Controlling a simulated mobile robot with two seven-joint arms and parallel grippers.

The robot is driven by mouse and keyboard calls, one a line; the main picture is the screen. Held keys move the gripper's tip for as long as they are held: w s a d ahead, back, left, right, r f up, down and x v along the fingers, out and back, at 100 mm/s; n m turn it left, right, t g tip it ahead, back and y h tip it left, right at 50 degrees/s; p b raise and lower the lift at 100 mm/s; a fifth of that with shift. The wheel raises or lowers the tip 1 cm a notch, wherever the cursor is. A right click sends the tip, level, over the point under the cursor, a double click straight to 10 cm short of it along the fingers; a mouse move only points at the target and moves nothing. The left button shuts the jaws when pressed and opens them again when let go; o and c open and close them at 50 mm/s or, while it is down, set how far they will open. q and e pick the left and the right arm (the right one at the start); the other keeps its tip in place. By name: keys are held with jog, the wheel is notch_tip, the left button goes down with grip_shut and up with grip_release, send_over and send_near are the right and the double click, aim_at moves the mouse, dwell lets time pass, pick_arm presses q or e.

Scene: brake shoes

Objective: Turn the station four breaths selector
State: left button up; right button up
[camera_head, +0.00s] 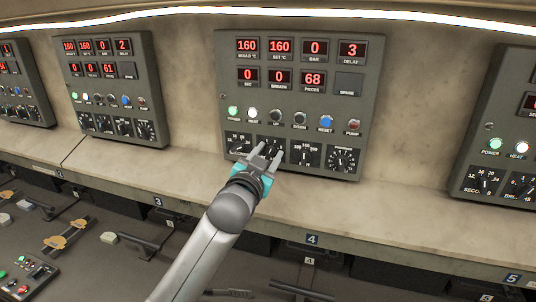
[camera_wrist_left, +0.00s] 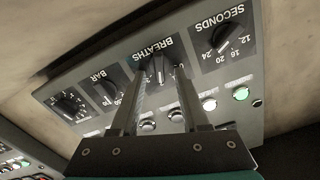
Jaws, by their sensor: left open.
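The station four panel (camera_head: 363,110) is a grey box on the wall above the label 4. Its breaths selector (camera_head: 273,143) is a black knob on a dark dial plate, second from the left in the bottom row. My left gripper (camera_head: 268,151) is in front of this dial and partly hides it. In the left wrist view, which shows the panel upside down, the breaths selector (camera_wrist_left: 159,72) lies between the two fingertips of the open left gripper (camera_wrist_left: 160,78). I cannot tell whether the fingers touch the knob. My right gripper is out of view.
Beside the breaths dial are the seconds dial (camera_wrist_left: 221,38) and the bar dial (camera_wrist_left: 106,92). A row of round buttons, including a blue reset button (camera_head: 326,122), sits just above. A ledge (camera_head: 400,212) runs below the panels. Neighbouring panels stand left (camera_head: 108,80) and right (camera_head: 500,120).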

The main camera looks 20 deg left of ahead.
pick_arm(q)
jog(key=shift+s, duration=0.1)
jog(key=s+b, duration=0.2)
jog(key=s, duration=1.3)
jog(key=shift+a+b, duration=0.3)
jog(key=shift+b, duration=0.1)
